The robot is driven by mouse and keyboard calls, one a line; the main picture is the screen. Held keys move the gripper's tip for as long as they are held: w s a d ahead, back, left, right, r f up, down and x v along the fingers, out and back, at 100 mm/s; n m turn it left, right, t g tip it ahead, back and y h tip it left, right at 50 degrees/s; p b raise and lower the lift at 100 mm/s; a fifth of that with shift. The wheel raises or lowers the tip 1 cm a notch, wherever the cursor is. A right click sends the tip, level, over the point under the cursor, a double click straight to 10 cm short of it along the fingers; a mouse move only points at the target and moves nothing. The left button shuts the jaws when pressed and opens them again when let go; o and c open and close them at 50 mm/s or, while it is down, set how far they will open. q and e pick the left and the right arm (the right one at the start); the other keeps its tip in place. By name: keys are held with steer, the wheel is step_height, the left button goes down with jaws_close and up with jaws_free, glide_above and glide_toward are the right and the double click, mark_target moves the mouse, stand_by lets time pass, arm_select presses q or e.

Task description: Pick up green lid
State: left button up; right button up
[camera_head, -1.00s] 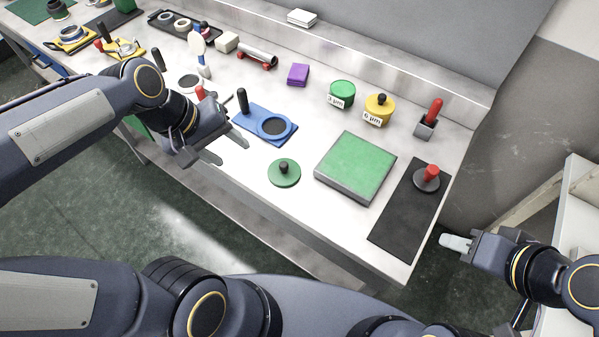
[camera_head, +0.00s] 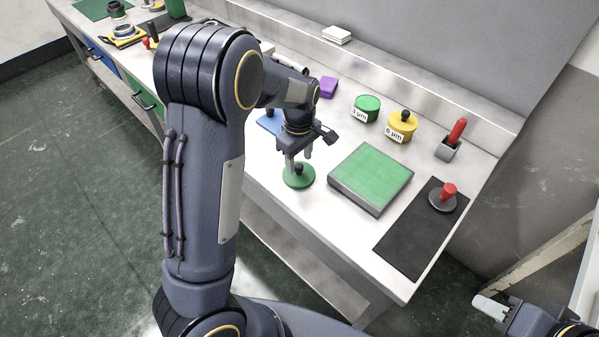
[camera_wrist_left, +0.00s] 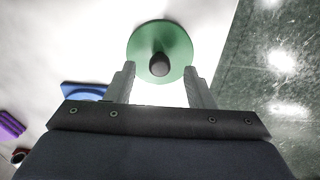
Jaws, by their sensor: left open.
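The green lid (camera_head: 299,178) is a flat green disc with a black knob, lying on the bench near its front edge. It also shows in the left wrist view (camera_wrist_left: 143,44), with its black knob between and slightly beyond the fingertips. My left gripper (camera_head: 297,160) is open just above the lid, its fingers pointing down on either side of the knob. In the wrist view the left gripper (camera_wrist_left: 159,72) holds nothing. My right gripper (camera_head: 490,308) is at the lower right, off the bench; whether it is open cannot be told.
A green square plate (camera_head: 371,176) lies right of the lid. Behind are a green tin (camera_head: 367,108), a yellow tin (camera_head: 401,127) and a purple block (camera_head: 328,87). A black mat (camera_head: 410,240) carries a red-handled disc (camera_head: 443,197). A blue holder (camera_head: 269,122) is partly hidden by my arm.

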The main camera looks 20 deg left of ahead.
mark_target(299, 165)
arm_select(q)
step_height(299, 165, down, 3)
steer(key=shift+f, duration=0.2)
jaws_close()
steer(key=shift+r, duration=0.15)
